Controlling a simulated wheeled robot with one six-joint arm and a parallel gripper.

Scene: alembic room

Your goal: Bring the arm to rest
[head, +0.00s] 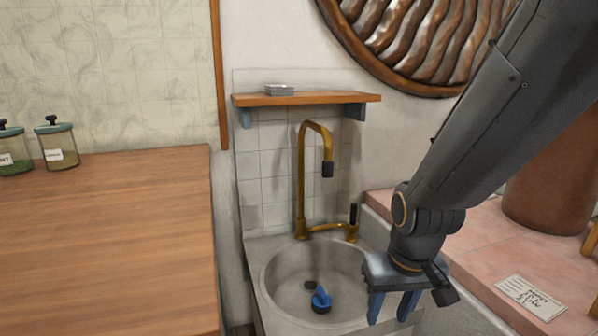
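My gripper (393,306) hangs from my dark arm at the lower right of the head view, over the right rim of the sink. Its two blue-grey fingers point down with a gap between them. I see nothing between the fingers. The arm reaches in from the upper right corner and bends down at the wrist.
A round grey sink (277,286) holds a blue object (321,300). A brass tap (302,190) rises behind it, below a small shelf (308,99). A wooden counter (110,235) with glass jars (57,146) lies left. A pink tiled counter (505,243) with a card (530,297) lies right.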

